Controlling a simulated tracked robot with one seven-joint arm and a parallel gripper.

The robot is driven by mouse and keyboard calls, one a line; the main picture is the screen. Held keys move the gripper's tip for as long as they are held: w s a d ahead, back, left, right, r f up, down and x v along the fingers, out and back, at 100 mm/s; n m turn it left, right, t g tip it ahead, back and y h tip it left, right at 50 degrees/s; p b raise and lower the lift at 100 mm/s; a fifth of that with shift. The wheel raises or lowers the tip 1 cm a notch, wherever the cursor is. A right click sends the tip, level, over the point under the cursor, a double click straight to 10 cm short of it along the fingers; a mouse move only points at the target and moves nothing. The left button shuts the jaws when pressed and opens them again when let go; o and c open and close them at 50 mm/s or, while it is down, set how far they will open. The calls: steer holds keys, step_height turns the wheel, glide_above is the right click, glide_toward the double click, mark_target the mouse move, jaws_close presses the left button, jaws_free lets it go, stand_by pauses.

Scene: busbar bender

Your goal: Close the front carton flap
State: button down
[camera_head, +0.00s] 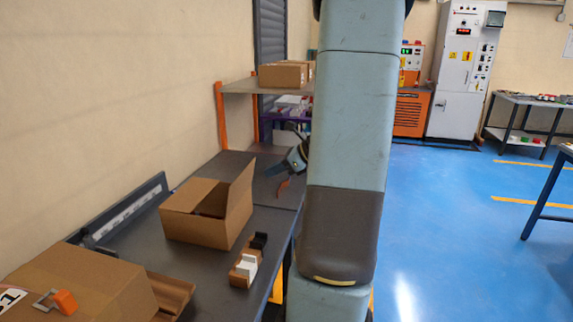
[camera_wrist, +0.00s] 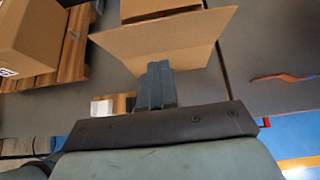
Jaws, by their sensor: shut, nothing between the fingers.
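The open brown carton (camera_head: 200,222) stands on the dark bench in the head view, with a flap (camera_head: 240,200) raised on its right side. In the wrist view the carton (camera_wrist: 150,8) is at the top edge, and a wide flap (camera_wrist: 195,38) slants out from it. My gripper (camera_head: 272,172) is to the right of the raised flap and at about the height of its upper part. In the wrist view my gripper (camera_wrist: 156,68) is shut and empty, its fingertips overlapping the flap's lower edge. I cannot tell whether they touch it. The carton's inside is mostly hidden.
Another carton (camera_head: 85,285) with an orange-handled tape tool (camera_head: 62,302) is at the near left. A small holder with white and black pieces (camera_head: 247,262) sits near the bench edge. A reddish strip (camera_wrist: 285,77) lies on the bench. A shelf (camera_head: 245,87) stands behind.

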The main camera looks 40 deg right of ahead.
mark_target(243, 176)
steer(key=shift+w+a+f, duration=0.25)
steer(key=shift+w+a, duration=0.8)
steer(key=shift+w, duration=0.25)
steer(key=shift+w+a+f, duration=0.2)
steer(key=shift+w+a, duration=0.85)
steer(key=shift+w, duration=0.2)
